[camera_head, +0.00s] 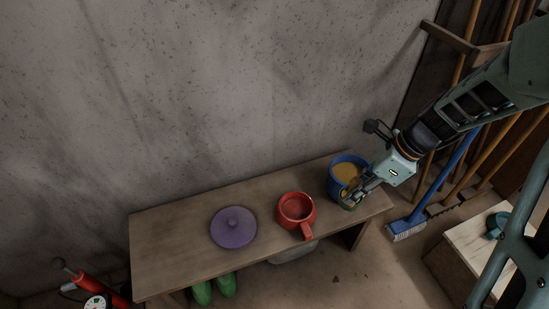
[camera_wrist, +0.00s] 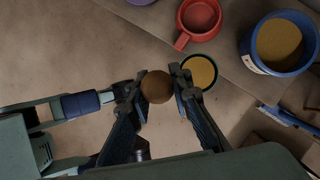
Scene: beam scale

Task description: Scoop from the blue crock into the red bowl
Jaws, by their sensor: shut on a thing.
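The blue crock (camera_head: 337,183) stands at the right end of the bench with yellow-brown grain inside; the wrist view shows it too (camera_wrist: 251,60). The red bowl (camera_head: 283,216), with a side handle, stands to its left on the bench, and shows at the top of the wrist view (camera_wrist: 183,22). My gripper (camera_head: 361,192) is at the crock's front right side. In the wrist view my gripper (camera_wrist: 158,88) is shut on the scoop's brown round handle end (camera_wrist: 157,87). The scoop's dark green cup (camera_wrist: 214,84) holds yellow grain and appears outside the crock, beside it.
A purple lid (camera_head: 233,228) lies on the bench (camera_head: 165,255), left of the bowl. A concrete wall (camera_head: 200,90) rises behind. A blue broom (camera_head: 430,200) and wooden poles stand at right. Green boots (camera_head: 227,285) are under the bench.

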